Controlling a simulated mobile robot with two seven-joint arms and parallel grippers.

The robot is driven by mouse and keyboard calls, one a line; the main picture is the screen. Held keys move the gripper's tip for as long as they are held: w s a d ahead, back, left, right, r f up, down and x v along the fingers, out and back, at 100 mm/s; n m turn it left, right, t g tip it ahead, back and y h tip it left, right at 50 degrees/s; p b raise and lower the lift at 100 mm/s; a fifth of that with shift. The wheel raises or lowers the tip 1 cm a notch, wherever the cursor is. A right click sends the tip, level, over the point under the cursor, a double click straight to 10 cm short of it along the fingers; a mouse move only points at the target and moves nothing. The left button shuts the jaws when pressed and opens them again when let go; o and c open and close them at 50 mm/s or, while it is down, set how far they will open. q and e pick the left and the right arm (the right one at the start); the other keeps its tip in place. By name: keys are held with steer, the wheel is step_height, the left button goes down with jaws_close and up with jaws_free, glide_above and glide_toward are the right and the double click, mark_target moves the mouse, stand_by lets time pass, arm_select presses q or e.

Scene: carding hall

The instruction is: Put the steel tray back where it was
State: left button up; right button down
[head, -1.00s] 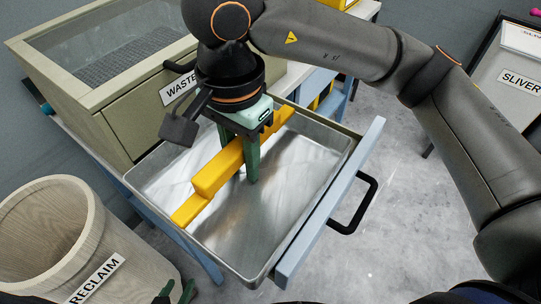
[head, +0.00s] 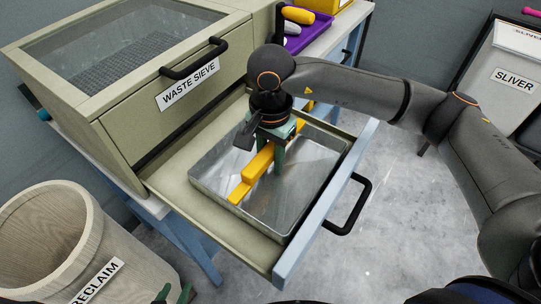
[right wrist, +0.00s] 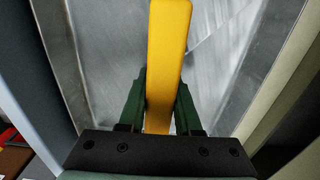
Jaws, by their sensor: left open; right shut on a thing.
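The steel tray (head: 300,195) is a shallow shiny pan with a yellow bar handle (head: 262,162) across its middle. It is level within the open drawer (head: 190,205) below the waste sieve; I cannot tell whether its base touches the drawer floor. My right gripper (head: 277,160) points down and is shut on the yellow handle. In the right wrist view the handle (right wrist: 168,60) runs between the two green fingers. My left gripper (head: 174,294) is open and empty at the bottom edge of the head view, beside the reclaim bin, mostly out of view.
The waste sieve (head: 175,90) stands behind the drawer. The blue drawer front (head: 325,205) with its black handle (head: 348,207) borders the tray on the right. The reclaim bin (head: 60,245) is at lower left. A purple tray (head: 315,33) is behind; a sliver bin (head: 500,85) is at right.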

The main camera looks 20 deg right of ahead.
mark_target(271, 147)
steer(key=shift+f+b, duration=0.25)
steer(key=shift+b, duration=0.05)
steer(key=c, duration=0.6)
jaws_free()
steer(key=shift+r, duration=0.15)
step_height(271, 147, up, 12)
steer(key=shift+r, duration=0.1)
